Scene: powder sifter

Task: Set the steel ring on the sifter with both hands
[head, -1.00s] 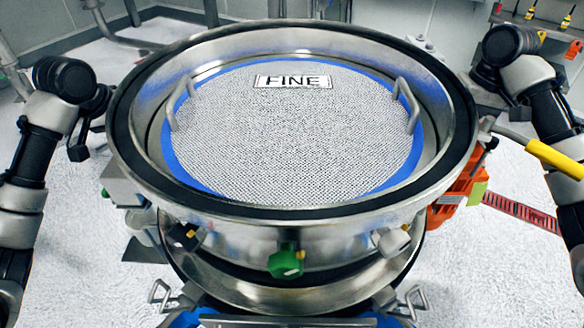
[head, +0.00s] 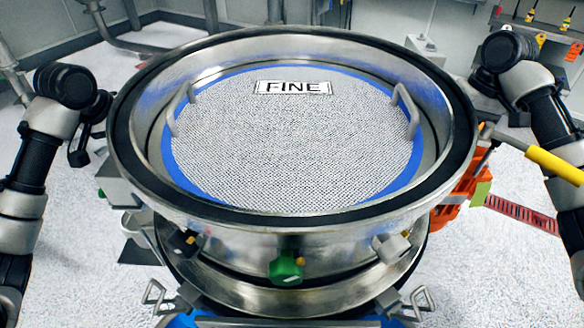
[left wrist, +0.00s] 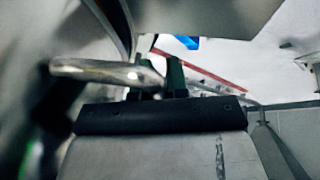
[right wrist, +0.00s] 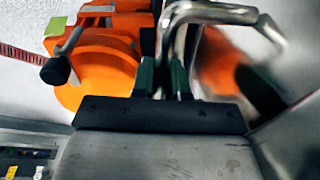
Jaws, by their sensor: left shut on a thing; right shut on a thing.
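The large steel ring (head: 300,228), with a black band along its top rim, fills the middle of the head view and looks roughly level. The sifter's steel lower body (head: 250,298) shows beneath it; whether they touch I cannot tell. A blue-edged mesh screen labelled FINE (head: 290,140) shows inside the ring, with two upright handles. My left gripper (left wrist: 165,80) is shut on a steel bar handle (left wrist: 105,71) in the left wrist view. My right gripper (right wrist: 163,78) is shut on a bent steel handle (right wrist: 210,12) in the right wrist view. The head view does not show either gripper's fingers clearly.
A green knob (head: 286,268) and other clamp knobs sit at the front under the ring. Orange equipment (head: 455,195) and a yellow bar (head: 555,164) are at the right. A shelf with small bottles stands at the back right.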

